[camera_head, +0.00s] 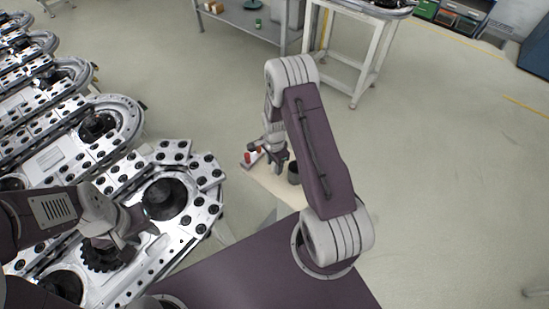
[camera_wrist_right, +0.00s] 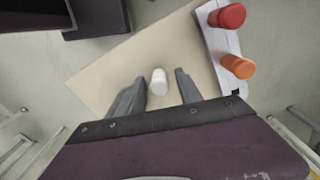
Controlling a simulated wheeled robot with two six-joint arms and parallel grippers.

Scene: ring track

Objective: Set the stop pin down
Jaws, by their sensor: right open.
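A small white pin (camera_wrist_right: 158,82) stands on a beige tabletop (camera_wrist_right: 105,83) between the fingers of my right gripper in the right wrist view. The right gripper (camera_wrist_right: 160,92) is open, with a gap visible on both sides of the pin. In the head view the right gripper (camera_head: 278,164) is low over the small table (camera_head: 270,180), and the white pin cannot be made out there. A red pin (camera_wrist_right: 228,16) and an orange pin (camera_wrist_right: 238,67) stand in a white holder (camera_wrist_right: 216,42). My left gripper (camera_head: 128,232) is over the ring track; its fingers are unclear.
The metal ring track (camera_head: 205,170) with several black knobs fills the left. A grey bench (camera_head: 240,22) and a white-framed table (camera_head: 350,50) stand at the back. The floor at right is clear.

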